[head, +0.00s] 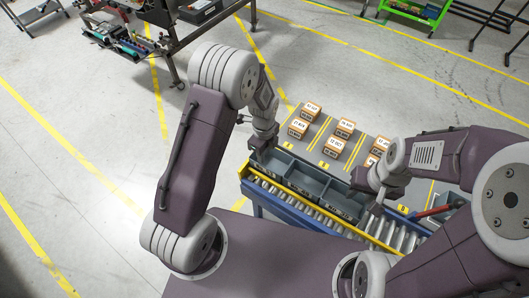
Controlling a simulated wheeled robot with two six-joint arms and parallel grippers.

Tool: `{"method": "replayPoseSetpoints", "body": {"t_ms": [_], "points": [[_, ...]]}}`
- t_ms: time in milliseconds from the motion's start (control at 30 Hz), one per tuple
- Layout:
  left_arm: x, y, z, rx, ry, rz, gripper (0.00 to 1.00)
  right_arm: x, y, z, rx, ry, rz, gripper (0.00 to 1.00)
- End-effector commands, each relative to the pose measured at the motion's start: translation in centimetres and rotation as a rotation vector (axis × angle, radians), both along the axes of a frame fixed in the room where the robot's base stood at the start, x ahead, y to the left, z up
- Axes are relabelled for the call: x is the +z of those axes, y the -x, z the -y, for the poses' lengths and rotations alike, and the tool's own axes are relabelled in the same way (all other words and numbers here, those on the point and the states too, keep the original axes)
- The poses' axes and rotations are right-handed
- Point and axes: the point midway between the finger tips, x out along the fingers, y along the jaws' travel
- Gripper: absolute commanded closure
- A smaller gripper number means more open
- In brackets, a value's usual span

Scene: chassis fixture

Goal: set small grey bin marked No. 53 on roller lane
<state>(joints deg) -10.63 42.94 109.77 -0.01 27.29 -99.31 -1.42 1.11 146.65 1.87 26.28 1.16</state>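A grey bin-like container with open, divided compartments (301,178) lies along the roller lane (312,210), close above or on its rollers; I cannot tell which. Its labels on the near side are too small to read, so I cannot make out a No. 53. My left gripper (263,143) is at the container's left end and overlaps its rim. My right gripper (376,200) is at its right end, partly hiding that end. The fingers of both grippers are too small and covered to show whether they are shut on it.
Several small brown boxes with white labels (344,127) stand on a grey surface with yellow stripes behind the lane. A yellow rail (300,205) edges the lane. A red-handled tool (438,210) lies at the right. Open floor is at the left.

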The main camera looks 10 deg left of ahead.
Motion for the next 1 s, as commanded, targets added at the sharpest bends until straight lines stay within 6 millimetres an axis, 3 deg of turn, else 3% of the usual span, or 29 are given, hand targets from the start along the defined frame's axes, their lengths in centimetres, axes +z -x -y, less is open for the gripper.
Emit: {"method": "replayPoseSetpoints", "body": {"t_ms": [200,433,767,800,900,1000], "points": [[-4.4,0.1,0.0,0.0,0.0,-0.001,0.76,-3.9,0.0,0.0,0.0,0.0,0.0,0.64],[-8.0,0.1,0.0,0.0,0.0,-0.001,0.76,-6.6,0.1,0.0,0.0,0.0,0.0,0.64],[-8.5,0.0,0.1,0.0,0.0,0.0,0.76,-6.8,0.0,0.0,0.0,0.0,0.0,0.64],[-8.5,0.0,0.0,0.0,0.0,0.0,0.79,-6.8,0.0,0.0,0.0,0.0,0.0,0.64],[-8.5,0.0,0.0,0.0,0.0,0.0,1.0,-6.8,0.0,0.0,0.0,0.0,0.0,0.64],[-8.5,0.0,0.0,0.0,0.0,0.0,1.0,-6.8,0.0,0.0,0.0,0.0,0.0,0.64]]}}
